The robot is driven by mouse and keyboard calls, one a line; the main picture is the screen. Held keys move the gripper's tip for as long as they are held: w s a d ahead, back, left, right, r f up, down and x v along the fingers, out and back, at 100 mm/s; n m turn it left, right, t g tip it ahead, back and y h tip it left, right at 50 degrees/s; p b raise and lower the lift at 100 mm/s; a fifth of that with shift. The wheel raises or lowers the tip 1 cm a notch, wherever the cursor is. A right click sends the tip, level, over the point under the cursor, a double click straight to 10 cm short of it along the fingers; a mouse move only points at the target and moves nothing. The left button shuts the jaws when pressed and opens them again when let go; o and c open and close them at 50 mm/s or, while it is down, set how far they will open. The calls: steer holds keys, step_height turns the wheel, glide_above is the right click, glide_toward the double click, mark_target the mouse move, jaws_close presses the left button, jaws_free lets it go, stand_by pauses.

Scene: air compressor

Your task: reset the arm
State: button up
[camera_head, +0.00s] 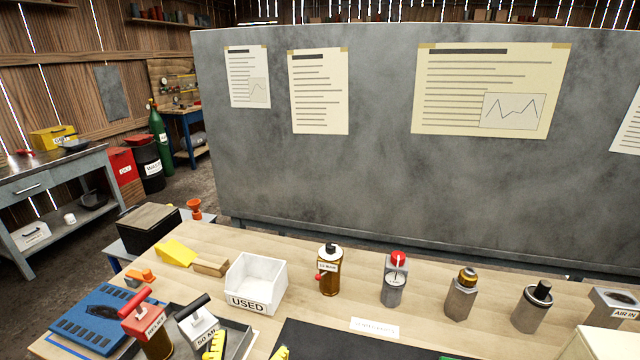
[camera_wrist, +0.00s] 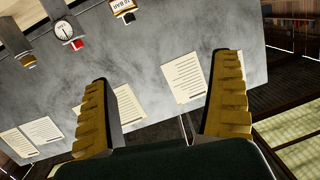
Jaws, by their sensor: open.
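My gripper (camera_wrist: 164,67) shows in the wrist view as two ridged yellow fingers, spread wide apart with nothing between them. In the head view, two yellow tips of my gripper (camera_head: 248,349) seem to show at the bottom edge, in front of the white USED bin (camera_head: 255,283). The rest of the arm is not in view there. The wrist view is tilted and roughly upside down. It looks past the fingers to the grey panel (camera_wrist: 150,60) with paper sheets. A gauge part (camera_wrist: 64,31) and a labelled bottle (camera_wrist: 122,6) show at its top.
The grey panel (camera_head: 380,180) rises behind. A dark mat (camera_head: 340,342) lies in front.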

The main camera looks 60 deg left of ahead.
steer(key=w+d+r+m+t+h, duration=0.35)
steer(key=w+d+r, duration=0.35)
steer(key=d, duration=0.4)
steer(key=w+d+r+m+t+h, duration=0.35)
steer(key=w+d+r, duration=0.25)
steer(key=w+d, duration=0.4)
steer(key=s+d+r+m+t+h, duration=0.15)
steer(key=d+r, duration=0.25)
steer(key=d, duration=0.4)
steer(key=d+r+m+t+h+p, duration=0.1)
steer(key=d+r+h, duration=0.25)
steer(key=d, duration=0.45)
steer(key=s+d+r+m+t+h, duration=0.1)
steer(key=d+r+m+h, duration=0.1)
steer(key=d+r, duration=0.4)
step_height(320, 180, up, 39)
steer(key=s+n+y+p, duration=0.1)
steer(key=s+n+p, duration=0.1)
steer(key=p, duration=3.6)
steer(key=shift+d+n+y, duration=0.25)
steer(key=shift+n+y, duration=0.15)
steer(key=shift+n, duration=0.25)
